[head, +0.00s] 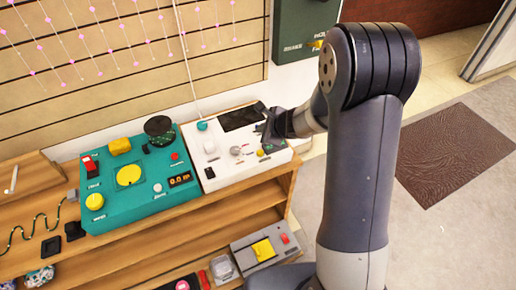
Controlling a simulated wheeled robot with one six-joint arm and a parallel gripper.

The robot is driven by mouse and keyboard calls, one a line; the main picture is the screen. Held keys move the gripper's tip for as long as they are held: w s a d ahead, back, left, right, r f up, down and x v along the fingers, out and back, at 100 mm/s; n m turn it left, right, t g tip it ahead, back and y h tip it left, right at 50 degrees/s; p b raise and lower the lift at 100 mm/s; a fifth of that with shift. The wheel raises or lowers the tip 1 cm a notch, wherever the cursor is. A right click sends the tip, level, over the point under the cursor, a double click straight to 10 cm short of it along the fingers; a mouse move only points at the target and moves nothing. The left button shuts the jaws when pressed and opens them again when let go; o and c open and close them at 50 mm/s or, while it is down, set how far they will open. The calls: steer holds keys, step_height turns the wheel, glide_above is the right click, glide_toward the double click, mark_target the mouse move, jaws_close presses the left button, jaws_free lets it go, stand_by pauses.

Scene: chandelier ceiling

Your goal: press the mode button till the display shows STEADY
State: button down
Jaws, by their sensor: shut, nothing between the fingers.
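The white control panel (226,174) sits on the top shelf of the wooden unit, right of a teal panel. Its dark display (241,116) is at the back; I can read no word on it. My gripper (268,146) is shut and empty at the right part of the white panel. It hides some of the panel there. I cannot tell whether its tips touch the panel.
The teal panel (109,207) has yellow knobs, a red switch and a numeric readout. A dark green box (301,34) hangs on the wall at upper right. A grey device (262,250) with a yellow part is on the lower shelf. Open floor lies to the right.

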steer(key=shift+f, duration=0.15)
steer(key=b, duration=0.6)
glide_above(263, 154)
step_height(263, 154, down, 7)
steer(key=shift+a+r, duration=0.1)
steer(key=shift+a, duration=0.05)
steer(key=shift+f+b, duration=0.9)
steer(key=shift+b, duration=0.15)
steer(key=shift+f, duration=0.1)
stand_by(0.8)
steer(key=shift+f+b, duration=0.3)
steer(key=shift+b, duration=0.3)
steer(key=shift+f+b, duration=0.5)
steer(key=shift+b, duration=0.1)
stand_by(0.5)
stand_by(0.3)
steer(key=shift+r+p, duration=0.7)
steer(key=shift+r, duration=0.25)
